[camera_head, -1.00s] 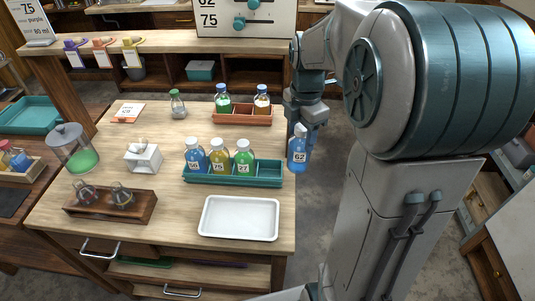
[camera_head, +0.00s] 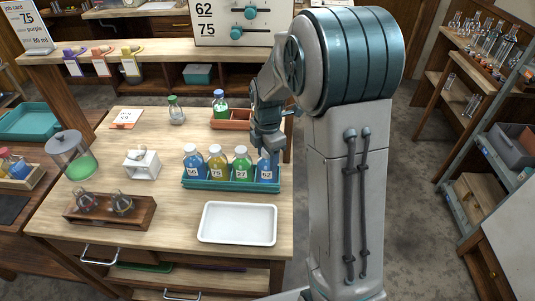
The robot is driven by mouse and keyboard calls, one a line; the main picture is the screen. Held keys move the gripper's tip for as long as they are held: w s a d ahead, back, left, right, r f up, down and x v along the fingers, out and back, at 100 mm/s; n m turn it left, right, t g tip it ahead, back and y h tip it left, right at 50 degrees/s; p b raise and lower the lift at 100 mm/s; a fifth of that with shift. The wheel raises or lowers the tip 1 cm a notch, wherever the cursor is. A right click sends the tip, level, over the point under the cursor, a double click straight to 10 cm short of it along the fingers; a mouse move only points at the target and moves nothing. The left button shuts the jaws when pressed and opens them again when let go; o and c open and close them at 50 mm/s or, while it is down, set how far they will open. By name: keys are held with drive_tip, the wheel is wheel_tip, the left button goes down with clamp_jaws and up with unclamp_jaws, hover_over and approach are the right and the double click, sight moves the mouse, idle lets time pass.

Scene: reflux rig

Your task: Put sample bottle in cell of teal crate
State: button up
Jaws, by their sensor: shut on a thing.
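The teal crate (camera_head: 225,185) stands near the middle of the wooden table. Three bottles stand in its cells: blue (camera_head: 194,163), yellow (camera_head: 217,163) and green (camera_head: 241,163), side by side. The blue sample bottle labelled 62 (camera_head: 266,172) is upright at the crate's rightmost cell, with its lower part behind the crate's front wall. I cannot tell whether it touches the cell floor. My gripper (camera_head: 266,150) is above it and shut on its top. The fingers partly hide the bottle's cap.
A white tray (camera_head: 237,239) lies in front of the crate. A terracotta crate (camera_head: 226,124) with a green bottle stands behind, partly hidden by my arm. A white block (camera_head: 142,163) and a dark wooden rack (camera_head: 150,211) are at left.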

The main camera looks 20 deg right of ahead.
drive_tip(key=o, duration=1.1)
drive_tip(key=shift+f, duration=0.2)
drive_tip(key=o, duration=0.5)
drive_tip(key=shift+c, duration=0.2)
drive_tip(key=shift+r, duration=0.1)
